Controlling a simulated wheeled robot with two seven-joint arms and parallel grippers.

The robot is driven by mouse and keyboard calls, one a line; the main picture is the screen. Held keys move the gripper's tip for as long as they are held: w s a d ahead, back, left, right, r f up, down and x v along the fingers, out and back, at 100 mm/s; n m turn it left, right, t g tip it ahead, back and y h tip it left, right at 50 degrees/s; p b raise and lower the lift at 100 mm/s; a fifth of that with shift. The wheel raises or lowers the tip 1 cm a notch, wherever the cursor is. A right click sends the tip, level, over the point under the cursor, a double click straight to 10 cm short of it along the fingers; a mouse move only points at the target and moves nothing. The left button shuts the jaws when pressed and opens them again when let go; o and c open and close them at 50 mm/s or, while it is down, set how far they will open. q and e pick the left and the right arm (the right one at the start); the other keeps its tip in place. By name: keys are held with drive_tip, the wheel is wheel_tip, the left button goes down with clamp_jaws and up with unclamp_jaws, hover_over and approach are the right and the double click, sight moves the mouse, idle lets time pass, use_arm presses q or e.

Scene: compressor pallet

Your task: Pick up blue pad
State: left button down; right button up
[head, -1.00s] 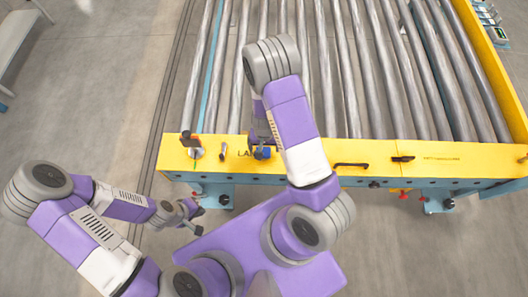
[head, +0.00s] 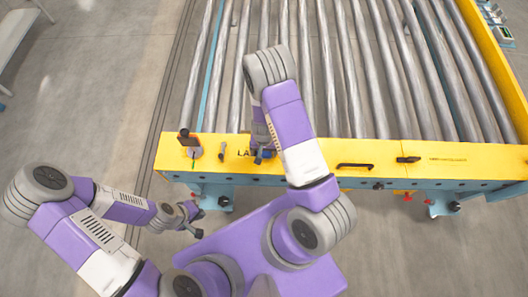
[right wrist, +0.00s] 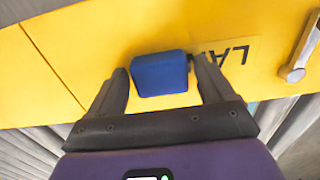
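The blue pad (right wrist: 160,74) is a small block on the yellow front ledge of the roller conveyor, beside the "LA" lettering. My right gripper (right wrist: 162,70) is open, with one fingertip close to each side of the pad. Narrow gaps seem to show between the fingers and the pad; I cannot tell whether either touches. In the head view my right gripper (head: 262,155) is over the ledge, and the pad is mostly hidden by it. My left gripper (head: 193,217) hangs in front of the conveyor, left of centre, away from the pad; its fingers are too small to read.
The yellow ledge (head: 370,155) carries a black-handled part (head: 189,145) at left, a small metal latch (head: 222,150), which shows in the right wrist view (right wrist: 293,74), and a black handle (head: 356,166). Metal rollers (head: 350,70) lie behind.

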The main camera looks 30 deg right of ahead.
drive_tip(key=c, duration=0.8)
wheel_tip(320, 180, up, 10)
drive_tip(key=p, duration=0.4)
